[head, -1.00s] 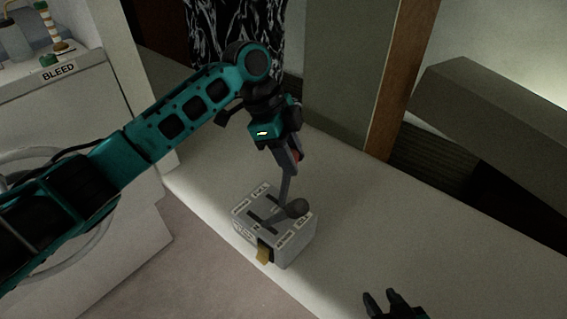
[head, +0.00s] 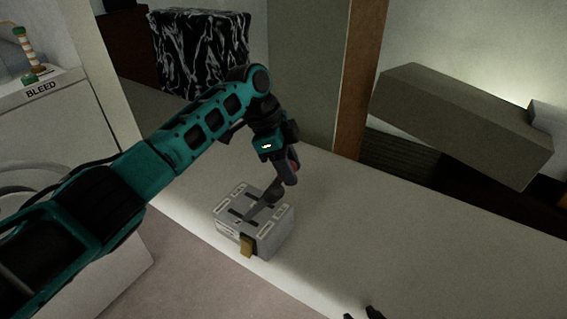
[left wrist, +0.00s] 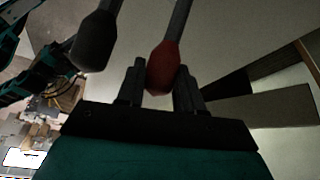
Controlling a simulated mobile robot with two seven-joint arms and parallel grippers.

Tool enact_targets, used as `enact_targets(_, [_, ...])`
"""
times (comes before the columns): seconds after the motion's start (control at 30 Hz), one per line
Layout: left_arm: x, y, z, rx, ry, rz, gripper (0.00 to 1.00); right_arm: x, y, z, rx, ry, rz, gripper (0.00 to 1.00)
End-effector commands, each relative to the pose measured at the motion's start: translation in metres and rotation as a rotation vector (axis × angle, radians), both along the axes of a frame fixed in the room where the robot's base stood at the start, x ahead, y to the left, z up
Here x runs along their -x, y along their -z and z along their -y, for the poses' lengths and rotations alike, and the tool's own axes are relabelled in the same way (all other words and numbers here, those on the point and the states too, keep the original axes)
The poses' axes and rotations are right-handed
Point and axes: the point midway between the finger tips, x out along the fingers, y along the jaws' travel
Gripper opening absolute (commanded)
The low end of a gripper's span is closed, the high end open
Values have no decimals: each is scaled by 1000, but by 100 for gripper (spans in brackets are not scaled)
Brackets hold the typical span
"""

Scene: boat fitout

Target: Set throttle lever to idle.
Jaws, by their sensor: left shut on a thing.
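The control box (head: 268,240) is a grey block with slots and small labels, standing on the pale ledge. Two levers rise from it. One has a black knob (head: 275,196), which also shows in the left wrist view (left wrist: 97,40). The other has a red knob (left wrist: 163,68), mostly hidden by my gripper in the head view. My left gripper (head: 289,178) reaches down over the box and is shut on the red-knobbed lever. In the left wrist view its fingers (left wrist: 160,82) stand either side of the red knob. My right gripper (head: 363,313) shows only its separated fingertips at the bottom edge.
A yellow tab (head: 246,245) sits on the box's front. A cabinet marked BLEED (head: 42,90) stands at the left. A wooden post (head: 356,80) and a grey beam-like block (head: 460,115) are behind. The ledge (head: 420,240) right of the box is clear.

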Motion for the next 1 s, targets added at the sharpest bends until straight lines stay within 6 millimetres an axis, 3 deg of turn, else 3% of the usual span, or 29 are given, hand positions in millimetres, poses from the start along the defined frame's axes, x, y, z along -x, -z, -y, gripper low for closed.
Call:
enact_targets(0.47, [5,6,2,1,9,-20,0,-2,-1,6,13,-1,4,43])
enact_targets(0.5, [5,6,2,1,9,-20,38,-2,-1,5,13,-1,5,43])
enact_targets(0.7, [3,5,1,2,6,-15,57,-3,-1,4,6,2,6,43])
enact_targets(1.0, [0,-1,-2,3,2,-6,57,-3,-2,2,3,3,5,43])
